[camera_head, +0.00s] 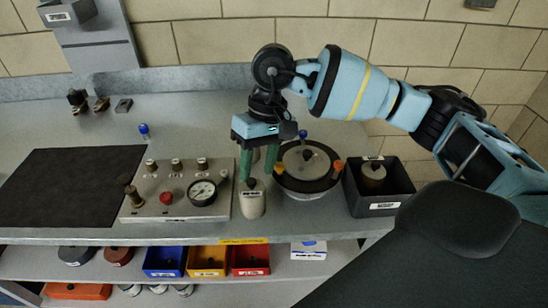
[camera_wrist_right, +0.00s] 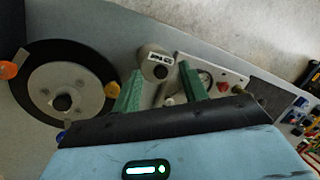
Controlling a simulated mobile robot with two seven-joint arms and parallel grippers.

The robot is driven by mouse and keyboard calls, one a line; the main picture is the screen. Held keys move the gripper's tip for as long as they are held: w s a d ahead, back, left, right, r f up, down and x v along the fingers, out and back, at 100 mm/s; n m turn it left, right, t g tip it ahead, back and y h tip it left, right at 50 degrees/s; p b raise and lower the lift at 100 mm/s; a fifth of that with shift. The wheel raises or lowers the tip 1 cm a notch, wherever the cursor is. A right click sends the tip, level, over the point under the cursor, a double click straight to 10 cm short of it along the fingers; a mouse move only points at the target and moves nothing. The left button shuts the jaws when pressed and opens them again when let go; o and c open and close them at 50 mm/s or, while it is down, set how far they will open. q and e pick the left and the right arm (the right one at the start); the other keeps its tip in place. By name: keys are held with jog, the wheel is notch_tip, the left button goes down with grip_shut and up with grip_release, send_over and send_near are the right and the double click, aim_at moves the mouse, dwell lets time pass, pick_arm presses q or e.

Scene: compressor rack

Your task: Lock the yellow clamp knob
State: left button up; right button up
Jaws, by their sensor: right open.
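A round chamber with a black rim and grey lid (camera_head: 308,165) stands on the bench, with several coloured clamp knobs around its rim. The yellow knob (camera_head: 279,169) is on its left side, and it also shows in the right wrist view (camera_wrist_right: 112,90). An orange knob (camera_head: 338,165) is on its right and a blue knob (camera_head: 303,134) at its back. My right gripper (camera_head: 258,168) is open and empty, fingers pointing down, just left of the yellow knob and apart from it. My left gripper is out of view.
A pale labelled canister (camera_head: 252,203) stands right by the green fingers, in front of them. A gauge panel (camera_head: 180,190) lies to the left and a black bin (camera_head: 378,208) to the right. A dark mat (camera_head: 70,187) covers the far left bench.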

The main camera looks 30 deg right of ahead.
aim_at(280, 165)
jog(key=d+r+h, duration=0.1)
jog(key=d, duration=0.1)
jog(key=w+d+r+n+h, duration=0.1)
jog(key=d, duration=0.1)
jog(key=w+d+r+t+h, duration=0.1)
jog(key=d+r, duration=0.1)
jog(key=d, duration=0.1)
jog(key=shift+w, duration=0.1)
jog(key=shift+f, duration=3.9)
jog(key=shift+a, duration=0.1)
grip_shut()
